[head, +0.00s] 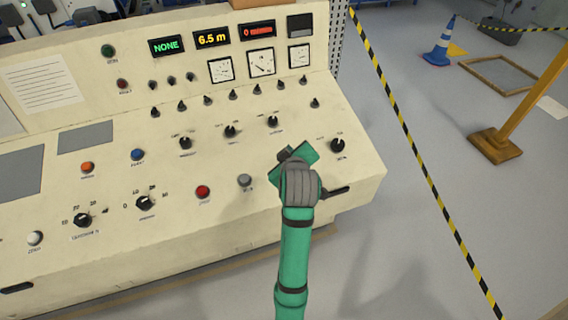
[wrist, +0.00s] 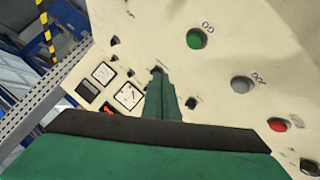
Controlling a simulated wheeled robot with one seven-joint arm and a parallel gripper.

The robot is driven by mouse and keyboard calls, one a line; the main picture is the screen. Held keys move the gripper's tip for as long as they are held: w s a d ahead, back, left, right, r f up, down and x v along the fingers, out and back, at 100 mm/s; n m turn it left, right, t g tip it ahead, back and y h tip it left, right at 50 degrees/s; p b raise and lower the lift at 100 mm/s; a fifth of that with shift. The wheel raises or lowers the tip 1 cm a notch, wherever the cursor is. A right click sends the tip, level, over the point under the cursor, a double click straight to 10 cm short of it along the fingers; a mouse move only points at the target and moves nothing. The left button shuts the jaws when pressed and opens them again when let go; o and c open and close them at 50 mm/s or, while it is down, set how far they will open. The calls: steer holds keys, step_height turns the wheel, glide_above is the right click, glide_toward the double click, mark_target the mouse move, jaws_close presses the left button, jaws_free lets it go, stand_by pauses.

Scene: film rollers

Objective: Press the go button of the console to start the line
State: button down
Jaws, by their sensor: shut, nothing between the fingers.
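The go button (wrist: 201,39) is green and round with a label above it in the wrist view, at the upper middle of the cream console panel (wrist: 228,115). In the head view it does not show; my arm and gripper cover that part of the console. My gripper (head: 291,155) is shut and empty over the right part of the console (head: 110,215). In the wrist view the shut fingertips (wrist: 159,78) lie to the left of and below the go button. I cannot tell their height above the panel.
A grey button (head: 245,181) and a red button (head: 203,192) lie left of my gripper. A black knob (head: 338,145) is to its right, a black lever (head: 337,191) close by. Displays and gauges (head: 262,63) stand on the console's back. Striped tape (head: 425,185) crosses the floor right.

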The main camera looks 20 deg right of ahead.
steer(key=shift+w+r, duration=0.15)
steer(key=shift+r, duration=0.1)
steer(key=f, duration=0.2)
steer(key=w+f, duration=0.1)
steer(key=f, duration=0.3)
steer(key=shift+w+f, duration=0.25)
steer(key=shift+f, duration=0.05)
steer(key=shift+w+f, duration=0.15)
steer(key=shift+f, duration=0.35)
steer(key=shift+w+f, duration=0.15)
steer(key=shift+f, duration=0.35)
steer(key=shift+a, duration=0.1)
stand_by(0.9)
